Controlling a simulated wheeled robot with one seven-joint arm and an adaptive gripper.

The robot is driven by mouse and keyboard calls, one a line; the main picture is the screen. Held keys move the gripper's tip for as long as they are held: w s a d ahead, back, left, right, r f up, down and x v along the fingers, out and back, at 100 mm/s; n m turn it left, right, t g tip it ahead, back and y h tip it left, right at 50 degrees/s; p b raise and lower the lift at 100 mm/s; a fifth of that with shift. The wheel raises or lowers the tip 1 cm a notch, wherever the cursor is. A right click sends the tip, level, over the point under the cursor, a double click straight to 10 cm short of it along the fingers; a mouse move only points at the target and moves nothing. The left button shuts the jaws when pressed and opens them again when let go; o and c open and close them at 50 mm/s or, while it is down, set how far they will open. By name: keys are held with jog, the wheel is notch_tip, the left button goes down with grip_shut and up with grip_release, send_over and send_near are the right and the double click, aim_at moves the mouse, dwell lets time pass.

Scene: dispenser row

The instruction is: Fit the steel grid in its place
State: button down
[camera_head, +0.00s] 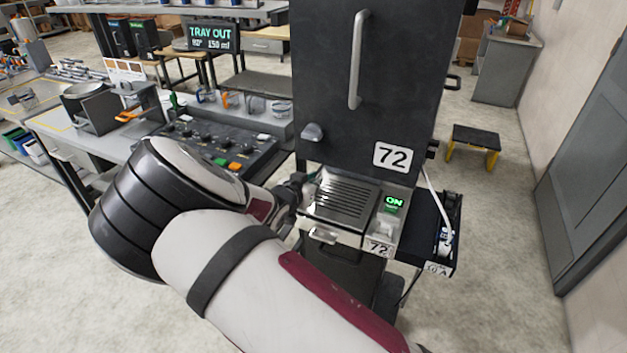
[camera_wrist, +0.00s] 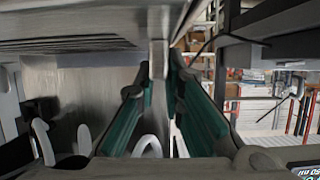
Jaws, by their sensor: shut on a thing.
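The steel grid (camera_head: 345,199) is a slotted metal plate over the shelf at the foot of the dark dispenser marked 72 (camera_head: 370,90). Its slotted part also fills the top left of the wrist view (camera_wrist: 75,18). My gripper (camera_head: 300,193) is at the grid's left edge, mostly hidden behind my arm in the head view. In the wrist view its green-lined fingers (camera_wrist: 160,75) are shut on a narrow pale metal part of the grid. The grid looks roughly level. I cannot tell whether it rests in its seat or is held just above it.
A green ON light (camera_head: 393,202) is right of the grid. A control panel (camera_head: 225,146) with knobs and coloured buttons stands to the left, below a screen reading TRAY OUT (camera_head: 211,37). A cable hangs at the dispenser's right.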

jog(key=shift+f, duration=0.2)
jog(key=c, duration=1.6)
grip_release()
